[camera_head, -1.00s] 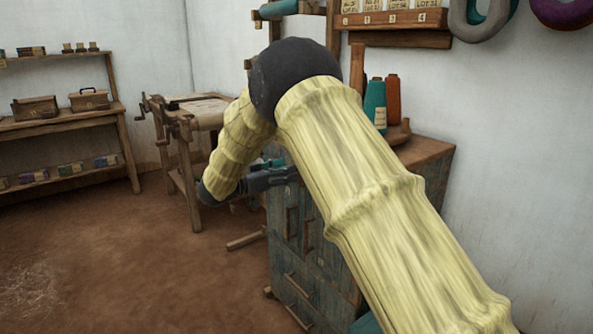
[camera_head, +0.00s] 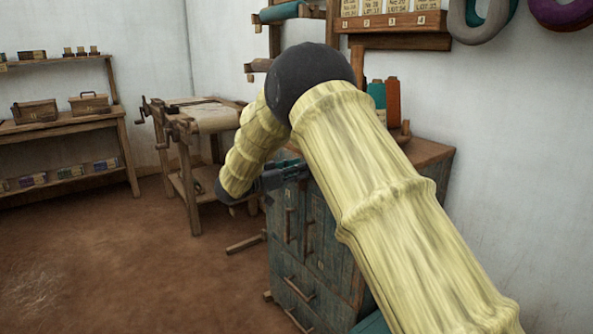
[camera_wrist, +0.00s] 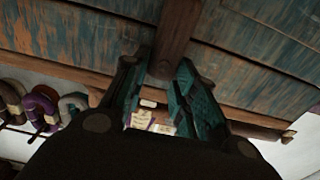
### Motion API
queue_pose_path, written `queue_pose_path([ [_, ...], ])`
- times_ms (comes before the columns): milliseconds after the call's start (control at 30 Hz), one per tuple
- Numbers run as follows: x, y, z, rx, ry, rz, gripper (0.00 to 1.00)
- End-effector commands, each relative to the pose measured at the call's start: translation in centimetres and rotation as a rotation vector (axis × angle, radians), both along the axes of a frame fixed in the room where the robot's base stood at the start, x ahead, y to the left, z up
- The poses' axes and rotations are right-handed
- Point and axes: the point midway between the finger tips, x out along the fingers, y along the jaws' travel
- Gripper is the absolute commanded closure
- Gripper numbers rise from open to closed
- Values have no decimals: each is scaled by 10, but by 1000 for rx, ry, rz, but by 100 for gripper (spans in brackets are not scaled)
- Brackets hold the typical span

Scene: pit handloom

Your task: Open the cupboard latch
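The cupboard (camera_head: 338,262) is worn blue-green wood with vertical door handles (camera_head: 288,226) and a drawer handle below. My gripper (camera_head: 298,170) is at the upper part of its front in the head view; my arm hides part of the cupboard. In the wrist view, the teal fingers of my gripper (camera_wrist: 168,72) are apart, on either side of the end of a dark brown wooden bar (camera_wrist: 178,30) on the cupboard front (camera_wrist: 250,50). I cannot tell whether this bar is the latch, or whether the fingers touch it.
Thread cones (camera_head: 393,101) stand on the cupboard top (camera_head: 428,152). A wooden frame table (camera_head: 188,165) stands behind to the left, and a shelf (camera_head: 70,124) with boxes is at the far left. Open brown floor (camera_head: 140,265) lies left of the cupboard.

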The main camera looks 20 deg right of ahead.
Motion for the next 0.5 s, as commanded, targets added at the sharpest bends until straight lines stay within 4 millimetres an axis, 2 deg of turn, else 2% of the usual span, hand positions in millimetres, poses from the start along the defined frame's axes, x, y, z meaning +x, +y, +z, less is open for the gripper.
queue_pose_path([
  [267,0,0,0,6,-16,0,96],
  [500,-2,0,1,40,-111,0,96],
])
